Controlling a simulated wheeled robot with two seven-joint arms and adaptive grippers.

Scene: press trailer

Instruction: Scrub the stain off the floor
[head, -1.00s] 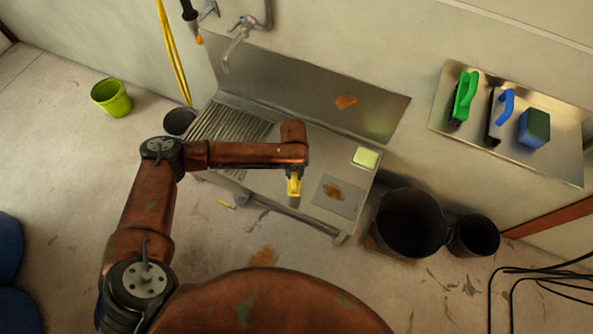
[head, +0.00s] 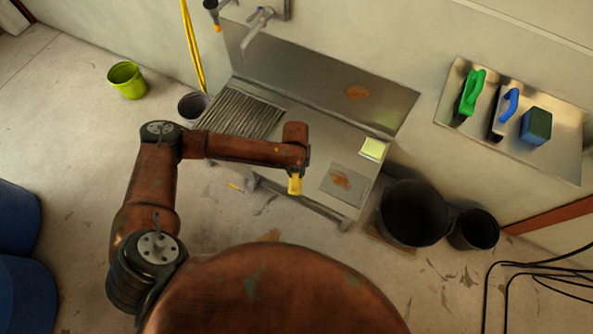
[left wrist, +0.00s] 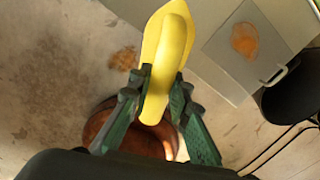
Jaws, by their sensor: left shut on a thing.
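An orange-brown stain (head: 272,236) lies on the grey floor in front of the sink bench, partly hidden by my body in the head view. It also shows in the left wrist view (left wrist: 123,59), left of the held tool. My left gripper (left wrist: 160,98) is shut on a yellow tool (left wrist: 168,45), whose rounded yellow part shows between the fingers. In the head view my left gripper (head: 295,172) hangs near the bench's front edge, with the yellow tool (head: 295,185) below it. The tool's working face is hidden. My right gripper is not in view.
The metal bench (head: 300,140) has rust stains on its backsplash (head: 357,92) and grey panel (head: 341,180). Black bins (head: 412,213) stand at its right, blue barrels (head: 18,290) at far left. A wall shelf (head: 560,150) holds brushes and a blue-green sponge (head: 536,126). Cables (head: 540,270) lie lower right.

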